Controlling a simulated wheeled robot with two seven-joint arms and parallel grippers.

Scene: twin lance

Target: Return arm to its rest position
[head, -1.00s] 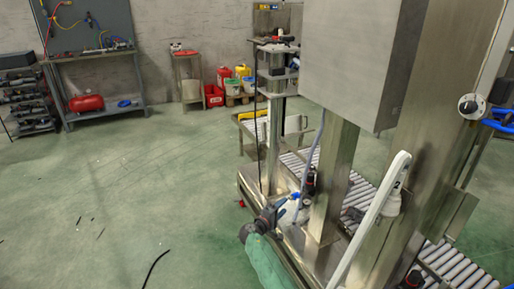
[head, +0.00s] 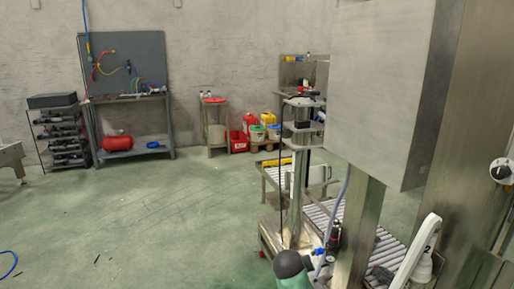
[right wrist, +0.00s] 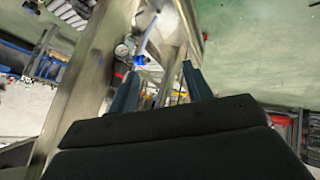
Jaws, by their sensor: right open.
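In the head view my right arm (head: 292,272), green with a dark end, comes up from the bottom edge beside the steel machine. Its gripper cannot be made out clearly there. In the right wrist view my right gripper (right wrist: 160,88) is open, its two blue-grey fingers apart with nothing held between them. Beyond the fingers are the machine's steel frame and a blue fitting (right wrist: 140,60). My left gripper is not in view.
The steel machine with a large grey cabinet (head: 385,90) and a roller conveyor (head: 388,245) fills the right. A workbench (head: 130,98) and rack stand at the back left. The green floor (head: 160,220) is mostly open.

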